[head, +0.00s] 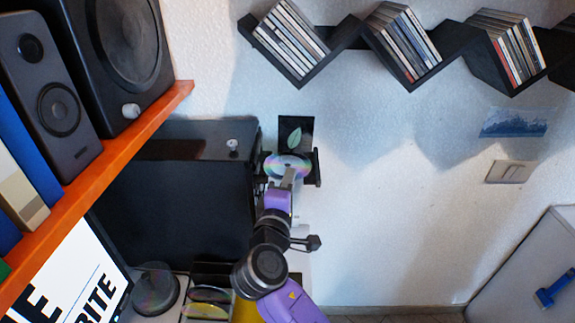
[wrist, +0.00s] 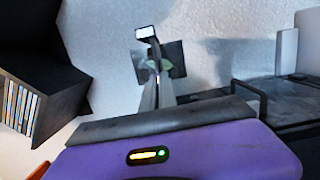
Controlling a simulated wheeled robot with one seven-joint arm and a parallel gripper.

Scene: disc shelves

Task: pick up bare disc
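A shiny bare disc (head: 276,168) shows in the head view, flat and rainbow-tinted, beside a dark holder on the wall side. A black square with a green leaf picture (head: 295,135) stands just behind it; this square also shows in the wrist view (wrist: 175,54). My gripper (head: 289,174) reaches over the near part of the disc and hides some of it. In the wrist view my gripper (wrist: 150,60) points at the leaf square, its fingers seen as a narrow wedge. I cannot tell whether the fingers touch the disc or are closed on it.
A large black box (head: 180,200) stands close left of my arm. An orange shelf (head: 120,120) with speakers is at left. More discs lie in a dark rack (head: 208,294) and under a clear dome (head: 155,288) below. A zigzag wall shelf (head: 345,35) holds cases above.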

